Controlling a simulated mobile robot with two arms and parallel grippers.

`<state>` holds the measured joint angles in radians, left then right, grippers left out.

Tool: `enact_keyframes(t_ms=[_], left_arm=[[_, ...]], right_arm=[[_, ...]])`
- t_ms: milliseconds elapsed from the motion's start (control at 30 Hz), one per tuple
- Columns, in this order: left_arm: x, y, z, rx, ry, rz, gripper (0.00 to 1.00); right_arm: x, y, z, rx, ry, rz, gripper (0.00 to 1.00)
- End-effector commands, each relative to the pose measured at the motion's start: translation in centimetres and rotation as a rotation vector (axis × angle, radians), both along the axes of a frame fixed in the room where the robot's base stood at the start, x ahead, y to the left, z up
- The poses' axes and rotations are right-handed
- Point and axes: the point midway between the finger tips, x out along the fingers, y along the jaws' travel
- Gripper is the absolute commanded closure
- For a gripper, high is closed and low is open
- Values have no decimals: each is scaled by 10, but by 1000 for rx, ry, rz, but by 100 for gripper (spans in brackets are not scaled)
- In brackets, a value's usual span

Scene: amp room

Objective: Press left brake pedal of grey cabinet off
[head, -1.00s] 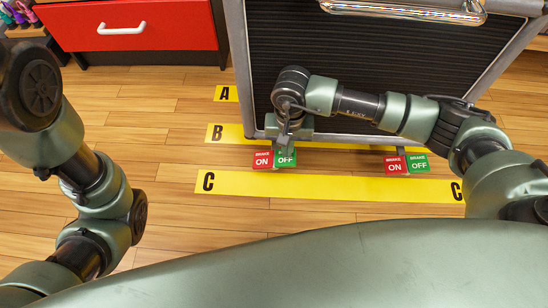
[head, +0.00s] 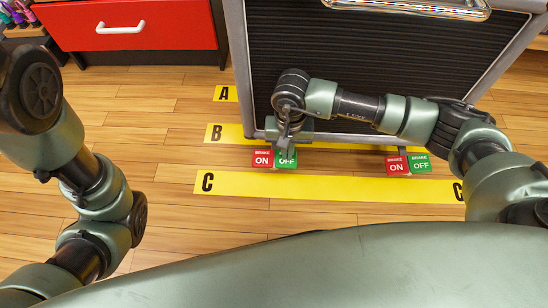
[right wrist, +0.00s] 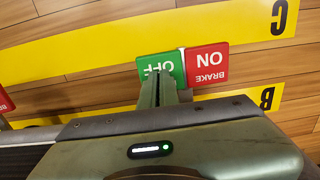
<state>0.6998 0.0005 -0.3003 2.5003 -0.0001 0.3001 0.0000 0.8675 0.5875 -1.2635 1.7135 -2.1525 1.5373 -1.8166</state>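The grey cabinet (head: 385,60) with a black ribbed front stands ahead. Its left brake has a red ON pedal (head: 262,159) and a green OFF pedal (head: 287,161) side by side at its lower edge. My right gripper (head: 287,148) points down over the OFF pedal and hides part of it. In the right wrist view, its fingers (right wrist: 158,90) are together with nothing between them, and their tips overlap the green OFF pedal (right wrist: 160,66). The red ON pedal (right wrist: 207,65) is beside them. I cannot tell if they touch. My left gripper is out of view.
A second brake, with a red ON pedal (head: 397,165) and green OFF pedal (head: 420,164), sits at the cabinet's right. Yellow floor strips marked A, B and C (head: 320,188) lie around it. A red drawer (head: 130,25) stands at back left. Wooden floor between is clear.

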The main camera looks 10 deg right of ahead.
Motion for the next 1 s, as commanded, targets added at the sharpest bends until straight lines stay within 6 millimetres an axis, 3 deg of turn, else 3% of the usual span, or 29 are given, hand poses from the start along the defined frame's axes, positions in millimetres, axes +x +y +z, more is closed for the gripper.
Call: enact_keyframes(t_ms=[367,1000], left_arm=[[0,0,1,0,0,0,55],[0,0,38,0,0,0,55]], right_arm=[[0,1,2,1,0,1,100],[0,0,53,0,0,1,100]])
